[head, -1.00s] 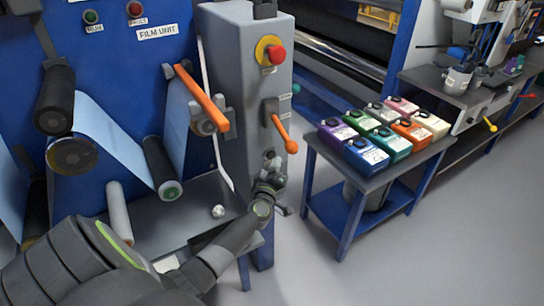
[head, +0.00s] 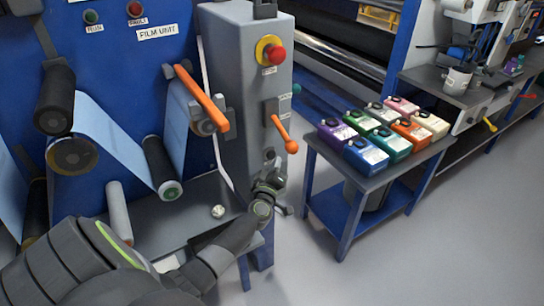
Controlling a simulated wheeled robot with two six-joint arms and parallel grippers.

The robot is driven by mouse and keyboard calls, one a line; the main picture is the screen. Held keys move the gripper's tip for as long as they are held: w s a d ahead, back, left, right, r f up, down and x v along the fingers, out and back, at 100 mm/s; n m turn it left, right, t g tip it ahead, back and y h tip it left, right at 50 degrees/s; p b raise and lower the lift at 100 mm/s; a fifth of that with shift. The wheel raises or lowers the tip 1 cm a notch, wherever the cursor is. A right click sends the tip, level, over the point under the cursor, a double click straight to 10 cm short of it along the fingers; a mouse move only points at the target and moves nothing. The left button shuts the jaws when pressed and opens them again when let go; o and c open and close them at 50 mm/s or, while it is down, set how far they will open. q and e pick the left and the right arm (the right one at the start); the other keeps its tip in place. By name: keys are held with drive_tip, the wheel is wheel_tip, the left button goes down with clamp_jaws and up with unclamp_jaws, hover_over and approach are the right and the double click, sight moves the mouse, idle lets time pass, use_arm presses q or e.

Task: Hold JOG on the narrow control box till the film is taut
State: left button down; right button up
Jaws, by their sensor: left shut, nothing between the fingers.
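The narrow control box (head: 238,90) is the tall grey column at the centre, with a red stop button (head: 276,54) and an orange lever (head: 284,133) on its face. My left gripper (head: 270,178) is shut and empty, low at the box's front face. It hides part of the face; I cannot tell whether it touches a button there, and no JOG label is readable. The pale blue film (head: 108,130) runs down from the upper left to the lower roller (head: 161,168), then up behind the orange bar (head: 202,97). These stretches look fairly straight. My right gripper is out of view.
A small blue table (head: 345,185) with several coloured jugs (head: 366,153) stands right of the box. A grey shelf (head: 185,225) with a small whitish round thing (head: 218,211) lies below the rollers. Floor at the lower right is clear.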

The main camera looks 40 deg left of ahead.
use_arm(q)
drive_tip(key=shift+a, duration=0.1)
idle(0.4)
drive_tip(key=shift+w+a, duration=0.2)
drive_tip(key=shift+a, duration=0.1)
drive_tip(key=shift+w+a, duration=0.15)
drive_tip(key=shift+a, duration=0.25)
idle(0.7)
drive_tip(key=shift+d, duration=0.1)
idle(3.2)
drive_tip(key=shift+s+d+p, duration=0.35)
drive_tip(key=shift+d+p, duration=0.1)
drive_tip(key=shift+d, duration=0.25)
drive_tip(key=d, duration=0.1)
drive_tip(key=s+d+p, duration=0.1)
drive_tip(key=d, duration=0.1)
drive_tip(key=s+d, duration=0.1)
drive_tip(key=shift+d+p, duration=0.3)
drive_tip(key=shift+p, duration=0.05)
